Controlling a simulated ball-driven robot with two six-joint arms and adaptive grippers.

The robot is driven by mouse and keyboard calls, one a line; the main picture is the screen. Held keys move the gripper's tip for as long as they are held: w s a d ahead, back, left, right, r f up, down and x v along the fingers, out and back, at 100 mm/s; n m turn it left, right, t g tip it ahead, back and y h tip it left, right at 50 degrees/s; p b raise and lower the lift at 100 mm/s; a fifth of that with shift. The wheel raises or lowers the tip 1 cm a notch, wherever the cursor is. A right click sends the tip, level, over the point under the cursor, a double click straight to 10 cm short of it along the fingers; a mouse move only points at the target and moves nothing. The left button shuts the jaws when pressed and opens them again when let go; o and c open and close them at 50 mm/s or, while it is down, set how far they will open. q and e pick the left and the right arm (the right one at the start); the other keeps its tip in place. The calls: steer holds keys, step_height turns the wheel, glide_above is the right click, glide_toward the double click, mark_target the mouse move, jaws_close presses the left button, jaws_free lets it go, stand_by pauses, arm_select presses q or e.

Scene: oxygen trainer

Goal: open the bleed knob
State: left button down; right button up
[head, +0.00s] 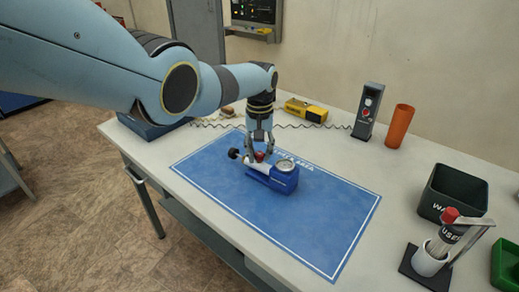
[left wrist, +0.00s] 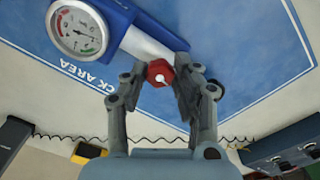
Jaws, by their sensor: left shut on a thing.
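The trainer is a blue block (head: 272,181) with a silver body and a round gauge (head: 285,165), standing on the blue work mat. In the left wrist view the gauge (left wrist: 78,29) is at upper left. The red bleed knob (left wrist: 160,72) sits on the silver body; in the head view it is a small red spot (head: 259,156) partly hidden by my fingers. My left gripper (left wrist: 161,80) points down at the trainer, shut on the red knob with a finger on each side. A black knob (head: 233,153) is at the body's left end. My right gripper is in neither view.
The mat (head: 330,230) is clear in front and right. A yellow device (head: 306,110), a grey box with a red button (head: 367,110) and an orange tube (head: 398,126) stand behind. A dark bin (head: 455,190) and a stand with a red-topped cylinder (head: 447,235) are at right.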

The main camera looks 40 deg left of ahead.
mark_target(260, 154)
arm_select(q)
steer(key=n, duration=0.4)
steer(key=shift+n+p, duration=0.3)
steer(key=shift+n, duration=1.8)
steer(key=c, duration=1)
jaws_free()
steer(key=shift+r, duration=0.1)
step_height(260, 154, up, 12)
steer(key=shift+f, duration=0.1)
